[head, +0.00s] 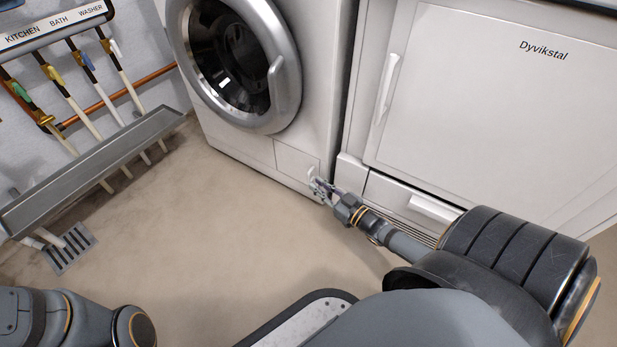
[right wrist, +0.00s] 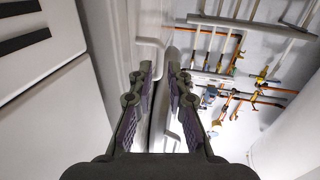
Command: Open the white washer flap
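The white washer (head: 235,70) stands at the back, with its round door shut. Its white flap (head: 296,163) is the small panel low on the right of its front and looks shut in the head view. A small pale handle (head: 311,171) shows at the flap's right side, partly hidden by my right gripper (head: 321,188). In the right wrist view the fingers of my right gripper (right wrist: 160,72) are apart, with a pale handle (right wrist: 150,44) just beyond the tips. Contact with it cannot be told. My left arm shows at the lower left; its gripper is out of frame.
A white Dyvikstal cabinet (head: 490,110) with a drawer handle (head: 434,209) stands close to the right arm. A grey trough (head: 95,170) and labelled pipes (head: 75,90) line the left wall. A floor drain (head: 70,247) lies below. The floor between is clear.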

